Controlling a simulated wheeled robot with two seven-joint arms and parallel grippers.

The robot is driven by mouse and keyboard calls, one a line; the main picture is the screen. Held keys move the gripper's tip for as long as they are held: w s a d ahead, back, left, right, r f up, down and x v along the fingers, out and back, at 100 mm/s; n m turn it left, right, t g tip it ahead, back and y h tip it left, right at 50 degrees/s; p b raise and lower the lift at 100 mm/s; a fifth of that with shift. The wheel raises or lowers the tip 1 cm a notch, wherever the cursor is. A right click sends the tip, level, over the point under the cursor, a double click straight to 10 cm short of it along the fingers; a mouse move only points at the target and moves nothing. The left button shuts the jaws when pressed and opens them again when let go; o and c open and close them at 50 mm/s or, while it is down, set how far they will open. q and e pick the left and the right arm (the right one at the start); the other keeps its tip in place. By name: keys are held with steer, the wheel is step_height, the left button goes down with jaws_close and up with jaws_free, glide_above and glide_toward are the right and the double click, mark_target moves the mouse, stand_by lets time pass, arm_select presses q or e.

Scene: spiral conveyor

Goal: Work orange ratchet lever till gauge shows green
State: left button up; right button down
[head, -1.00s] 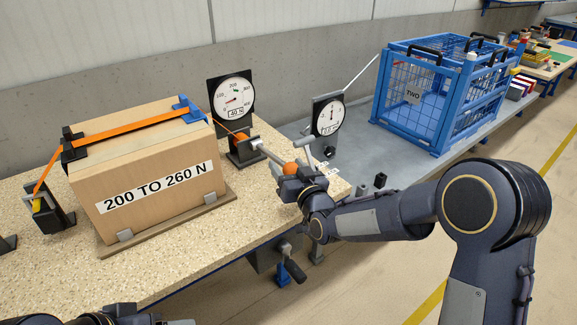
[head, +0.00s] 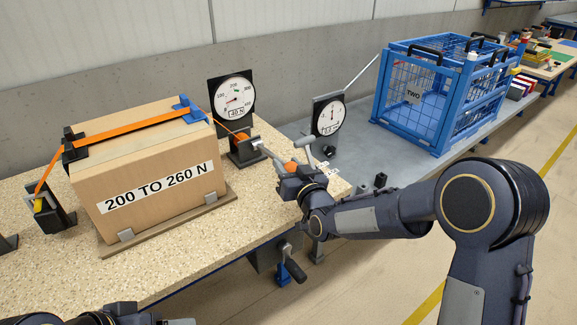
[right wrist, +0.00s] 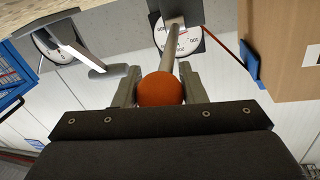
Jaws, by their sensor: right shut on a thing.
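The ratchet lever (head: 272,156) is a grey rod with an orange ball knob (head: 291,166) at its end, rising from a dark ratchet block (head: 241,147). My right gripper (head: 291,172) is shut on the knob; the right wrist view shows the orange knob (right wrist: 160,89) between its two fingers. The gauge (head: 233,101) behind the block has a white dial with a small green mark at its top; its box reads about 40 N and its needle sits low, off the green. An orange strap (head: 130,130) runs over the box to the ratchet. My left gripper is not clearly visible.
The cardboard box (head: 150,185) is labelled 200 TO 260 N. A second gauge (head: 328,116) with a grey lever stands just right of my gripper. A blue cage (head: 440,90) stands farther right. A black crank (head: 294,270) hangs below the table edge.

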mark_target(276, 156)
steer(key=shift+r+p, duration=0.4)
steer(key=shift+r, duration=0.05)
steer(key=r+g+h+p, duration=0.1)
steer(key=r+p, duration=0.1)
steer(key=p, duration=0.2)
steer(key=w+a+r+g+h+p, duration=0.1)
steer(key=r+g+p, duration=0.1)
steer(key=p, duration=0.3)
steer(key=w+r+n+g+p, duration=0.1)
steer(key=r+g+p, duration=0.1)
steer(key=p, duration=0.3)
steer(key=shift+w+a+r+h, duration=0.15)
steer(key=shift+a+r+h, duration=0.25)
steer(key=shift+r, duration=0.3)
steer(key=shift+w+a+r+p, duration=0.2)
steer(key=shift+w+r+p, duration=0.2)
steer(key=shift+p, duration=0.05)
steer(key=shift+w+a+r, duration=0.45)
steer(key=shift+w+r, duration=0.15)
steer(key=shift+r, duration=0.05)
steer(key=c, duration=0.9)
jaws_free()
steer(key=shift+a+f, duration=0.1)
steer(key=v, duration=0.7)
steer(key=shift+s, duration=0.35)
